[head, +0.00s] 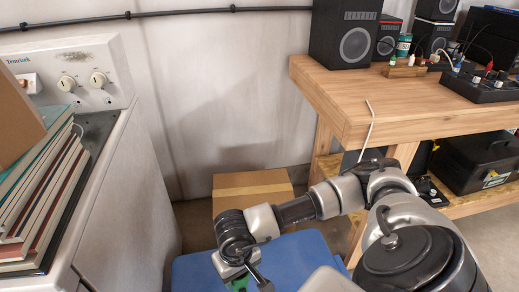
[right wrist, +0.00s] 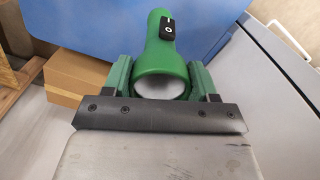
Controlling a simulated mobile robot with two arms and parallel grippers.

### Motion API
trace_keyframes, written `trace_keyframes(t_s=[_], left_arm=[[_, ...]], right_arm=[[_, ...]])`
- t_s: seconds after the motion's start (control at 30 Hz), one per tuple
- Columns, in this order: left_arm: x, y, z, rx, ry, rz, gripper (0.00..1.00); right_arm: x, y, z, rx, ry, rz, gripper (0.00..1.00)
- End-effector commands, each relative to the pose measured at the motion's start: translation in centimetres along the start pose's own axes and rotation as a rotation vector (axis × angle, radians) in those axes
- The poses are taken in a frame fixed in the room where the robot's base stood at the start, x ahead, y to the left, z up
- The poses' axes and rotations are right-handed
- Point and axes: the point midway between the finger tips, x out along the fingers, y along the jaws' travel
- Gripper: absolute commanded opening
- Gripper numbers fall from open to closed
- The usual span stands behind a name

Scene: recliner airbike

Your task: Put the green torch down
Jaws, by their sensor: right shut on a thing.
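The green torch (right wrist: 158,60) is between the fingers of my right gripper (right wrist: 160,82), with its black switch facing the right wrist camera. My right gripper is shut on it. In the head view my right gripper (head: 250,281) is at the bottom edge, and only a small bit of the green torch (head: 239,284) shows beside it. The torch is over a blue flat-topped thing (head: 310,252), which also shows behind it in the right wrist view (right wrist: 95,22). I cannot tell whether the torch touches it. My left gripper is not in view.
A cardboard box (head: 235,190) stands on the floor behind the blue thing. At the right a wooden workbench (head: 400,100) holds speakers and electronics. At the left a white appliance (head: 130,190) carries a stack of books (head: 45,200). My right arm spans the lower right.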

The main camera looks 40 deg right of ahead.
Motion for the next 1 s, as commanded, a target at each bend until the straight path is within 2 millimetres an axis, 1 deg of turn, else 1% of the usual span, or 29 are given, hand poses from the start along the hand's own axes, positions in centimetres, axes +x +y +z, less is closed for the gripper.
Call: trace_keyframes(t_s=[0.03,0.1,0.2,0.3,0.4,0.6,0.67,0.77,1.0], left_arm=[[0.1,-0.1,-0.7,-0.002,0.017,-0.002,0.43],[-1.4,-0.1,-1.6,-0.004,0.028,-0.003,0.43],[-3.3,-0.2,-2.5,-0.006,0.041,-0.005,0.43],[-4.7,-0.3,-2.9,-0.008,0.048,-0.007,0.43],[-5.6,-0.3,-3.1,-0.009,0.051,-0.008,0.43],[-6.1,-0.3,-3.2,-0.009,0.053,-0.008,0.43],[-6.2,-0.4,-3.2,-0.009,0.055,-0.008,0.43],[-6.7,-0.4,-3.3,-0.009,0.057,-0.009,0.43],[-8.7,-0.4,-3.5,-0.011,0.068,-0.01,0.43]], right_arm=[[1.8,0.4,-0.2,0.019,0.004,0.001,0.13],[2.6,0.8,-0.3,0.045,0.002,0.0,0.13],[3.4,1.3,-0.4,0.076,0.001,-0.002,0.13],[3.8,1.6,-0.4,0.096,-0.003,-0.003,0.13],[3.9,1.8,-0.5,0.108,-0.003,-0.003,0.13],[3.9,1.5,-0.5,0.111,-0.005,-0.005,0.13],[4.3,0.9,-0.5,0.108,-0.006,-0.007,0.13],[5.4,-0.9,-0.6,0.106,-0.007,-0.008,0.13],[8.7,-6.4,-1.2,0.107,-0.007,-0.007,0.13]])
